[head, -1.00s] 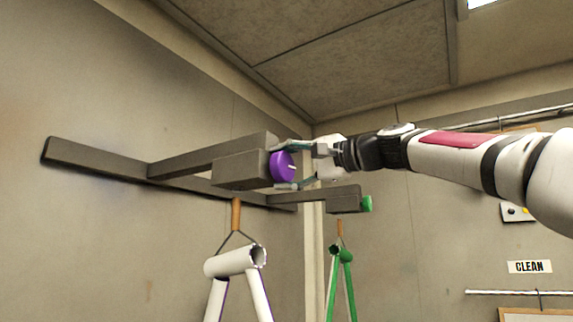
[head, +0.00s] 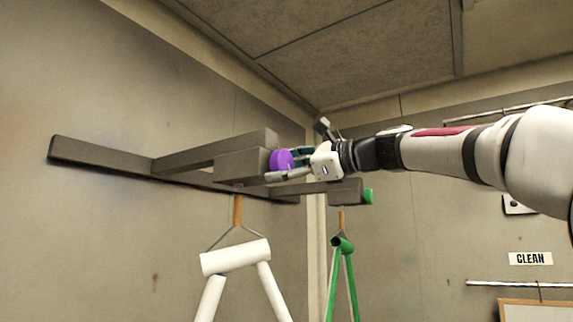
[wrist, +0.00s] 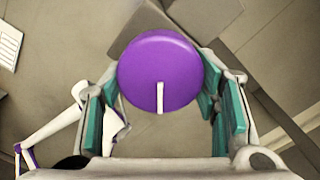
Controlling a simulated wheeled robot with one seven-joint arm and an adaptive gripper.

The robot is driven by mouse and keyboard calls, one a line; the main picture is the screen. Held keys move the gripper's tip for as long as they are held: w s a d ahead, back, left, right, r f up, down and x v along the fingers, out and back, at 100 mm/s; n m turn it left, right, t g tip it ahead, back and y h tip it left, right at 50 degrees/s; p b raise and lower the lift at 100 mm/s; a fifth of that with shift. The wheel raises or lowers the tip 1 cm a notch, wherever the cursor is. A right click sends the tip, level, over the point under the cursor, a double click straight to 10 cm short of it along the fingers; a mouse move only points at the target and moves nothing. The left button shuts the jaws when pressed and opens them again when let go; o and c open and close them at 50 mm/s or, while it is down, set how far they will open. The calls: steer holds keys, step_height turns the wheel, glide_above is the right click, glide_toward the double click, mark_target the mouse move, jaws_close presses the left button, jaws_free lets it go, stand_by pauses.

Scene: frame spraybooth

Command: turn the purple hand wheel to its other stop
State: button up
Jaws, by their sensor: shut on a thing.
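The purple hand wheel (head: 281,161) sits on the end of a dark grey block on a wall bracket. In the wrist view the wheel (wrist: 160,66) faces me, with a white mark (wrist: 160,97) pointing to the bottom of the picture. My gripper (head: 290,164) is at the wheel, coming from the right. Its teal-padded fingers (wrist: 161,90) are on both sides of the wheel, shut on it. The white frame (head: 236,256) hangs on a wooden-handled hook below the bracket.
A second bracket arm with a green wheel (head: 368,196) is to the right and lower. A green frame (head: 343,245) hangs under it. The bracket rail (head: 110,163) runs along the wall. A CLEAN sign (head: 530,258) is on the right wall.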

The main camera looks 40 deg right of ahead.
steer(key=m, duration=0.4)
steer(key=shift+a+f+m+p, duration=0.15)
steer(key=shift+m+p, duration=0.15)
steer(key=shift+p, duration=0.05)
steer(key=shift+a+m, duration=0.1)
steer(key=shift+m, duration=1.5)
steer(key=shift+p, duration=0.3)
steer(key=o, duration=1.1)
steer(key=v, duration=1.2)
